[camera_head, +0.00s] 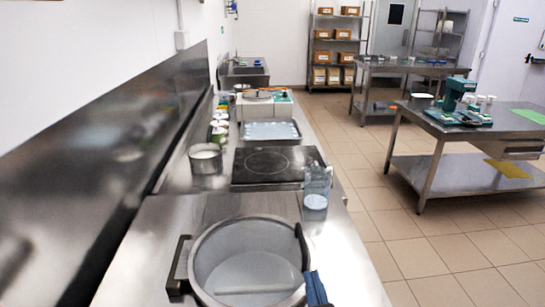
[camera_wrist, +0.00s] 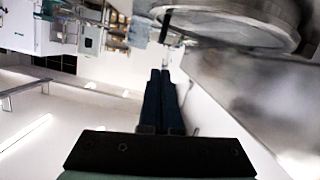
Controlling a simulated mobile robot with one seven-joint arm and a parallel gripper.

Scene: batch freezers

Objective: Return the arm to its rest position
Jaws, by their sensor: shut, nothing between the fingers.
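My gripper (camera_wrist: 160,73) shows in the wrist view with its two dark blue fingers side by side and closed, nothing between them. In the head view a dark blue part of it (camera_head: 315,287) shows at the bottom edge, in front of the right side of a large pot (camera_head: 250,262). The pot is round and open with dark handles, and it stands on the steel counter (camera_head: 150,225). I cannot tell whether the gripper touches the pot. The rest of my arm is out of the head view. A large round metal vessel (camera_wrist: 235,22) fills the upper right of the wrist view.
Along the counter stand a clear jug (camera_head: 316,188), a black cooktop (camera_head: 275,164), a small pot (camera_head: 205,158) and a tray (camera_head: 271,131). A wall borders the left. Steel tables (camera_head: 450,175) stand at right, with open tiled floor (camera_head: 400,240) between.

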